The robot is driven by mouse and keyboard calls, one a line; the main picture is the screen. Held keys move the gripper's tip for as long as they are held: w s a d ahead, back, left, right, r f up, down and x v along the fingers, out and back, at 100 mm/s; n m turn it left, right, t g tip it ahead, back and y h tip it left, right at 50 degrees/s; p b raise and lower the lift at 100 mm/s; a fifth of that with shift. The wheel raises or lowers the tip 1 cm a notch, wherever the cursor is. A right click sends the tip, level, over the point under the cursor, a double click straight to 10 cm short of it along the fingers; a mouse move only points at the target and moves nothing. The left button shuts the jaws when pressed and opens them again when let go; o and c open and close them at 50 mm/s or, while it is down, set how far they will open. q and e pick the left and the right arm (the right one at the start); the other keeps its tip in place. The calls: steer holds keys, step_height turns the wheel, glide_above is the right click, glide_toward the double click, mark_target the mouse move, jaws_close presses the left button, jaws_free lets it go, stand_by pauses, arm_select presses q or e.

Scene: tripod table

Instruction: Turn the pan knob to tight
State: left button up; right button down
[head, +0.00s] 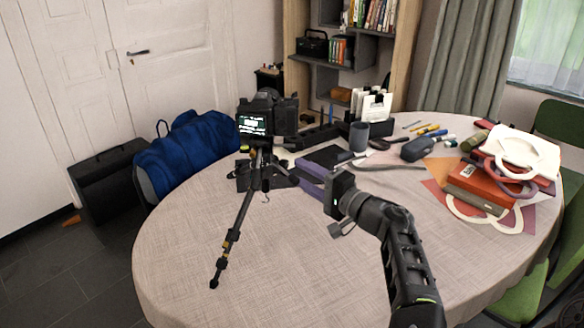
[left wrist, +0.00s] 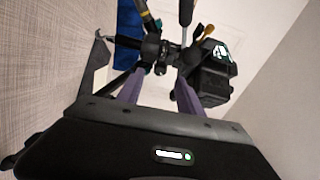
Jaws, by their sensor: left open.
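A black camera (head: 268,115) with a lit screen sits on a black tripod (head: 234,235) on the table (head: 185,255). My left gripper (head: 303,174) is to the right of the tripod head, its purple fingers open and pointing at it. In the left wrist view the camera (left wrist: 212,72) and tripod head (left wrist: 155,48) appear turned sideways, beyond the two spread fingertips (left wrist: 160,80). Small dark knob-like parts show there, and a yellow-tipped lever. I cannot tell which part is the pan knob, nor its setting. The fingers appear to hold nothing. My right gripper is not in view.
A grey cup (head: 358,137), dark pouch (head: 418,148), pens and dark boxes stand behind the gripper. A pile of books (head: 482,185) lies at the right. A blue bag (head: 187,152) is beyond the table's left edge.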

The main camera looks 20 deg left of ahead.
mark_target(287, 166)
arm_select(q)
steer(key=x, duration=0.4)
steer(key=shift+w+a, duration=0.1)
steer(key=shift+a, duration=0.05)
steer(key=shift+c, duration=0.4)
jaws_close()
